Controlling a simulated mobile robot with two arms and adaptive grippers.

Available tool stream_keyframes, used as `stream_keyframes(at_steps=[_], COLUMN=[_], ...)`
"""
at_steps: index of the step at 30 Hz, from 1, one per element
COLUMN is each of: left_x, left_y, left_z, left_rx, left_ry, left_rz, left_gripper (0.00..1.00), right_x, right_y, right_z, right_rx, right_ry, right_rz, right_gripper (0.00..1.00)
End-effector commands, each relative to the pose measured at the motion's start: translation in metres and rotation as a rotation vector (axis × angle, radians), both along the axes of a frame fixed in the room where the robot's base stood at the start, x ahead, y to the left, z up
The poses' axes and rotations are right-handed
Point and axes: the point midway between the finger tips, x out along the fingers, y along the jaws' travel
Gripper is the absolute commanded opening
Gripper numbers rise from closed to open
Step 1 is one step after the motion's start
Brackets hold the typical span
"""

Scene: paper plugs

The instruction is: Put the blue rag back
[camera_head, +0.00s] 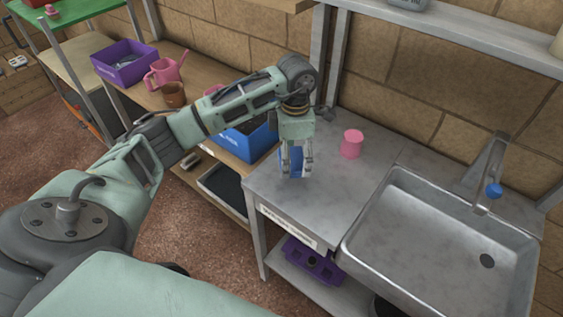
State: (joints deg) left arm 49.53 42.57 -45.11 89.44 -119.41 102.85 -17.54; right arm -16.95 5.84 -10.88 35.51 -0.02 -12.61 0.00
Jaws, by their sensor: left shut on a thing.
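My left gripper (297,166) points down over the left part of the metal counter beside the sink. It is shut on the blue rag (291,163), which shows as a small blue patch between and beside the fingers. The rag is at or just above the counter top; I cannot tell whether it touches. The fingers hide part of it. My right gripper is not in view.
A pink cup (351,144) stands on the metal counter (335,196) right of the gripper. The sink (440,250) lies farther right. A blue bin (248,142), a pink watering can (165,73) and a purple box (124,64) are on the wooden bench at left.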

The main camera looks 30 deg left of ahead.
Motion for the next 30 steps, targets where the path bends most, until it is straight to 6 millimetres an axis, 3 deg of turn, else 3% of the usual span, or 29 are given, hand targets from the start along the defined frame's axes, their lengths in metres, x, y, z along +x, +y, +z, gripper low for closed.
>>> stream_keyframes(at_steps=[4,11,18,29,30], left_x=[-0.007,-0.009,-0.008,-0.008,-0.008], left_y=[0.023,0.030,0.030,0.030,0.030], left_z=[-0.013,-0.029,-0.058,-0.064,-0.063], left_rx=[0.001,-0.001,-0.001,0.000,0.000], left_ry=[0.002,0.003,-0.001,-0.001,-0.001], left_rz=[0.002,0.000,0.000,-0.001,-0.001], left_gripper=[0.53,0.53,0.53,0.53,0.79], right_x=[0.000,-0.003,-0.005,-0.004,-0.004], right_y=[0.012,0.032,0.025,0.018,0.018], right_z=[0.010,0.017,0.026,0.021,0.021], right_rx=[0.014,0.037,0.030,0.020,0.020], right_ry=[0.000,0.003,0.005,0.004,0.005], right_rz=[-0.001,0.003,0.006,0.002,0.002], right_gripper=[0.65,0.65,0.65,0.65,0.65])
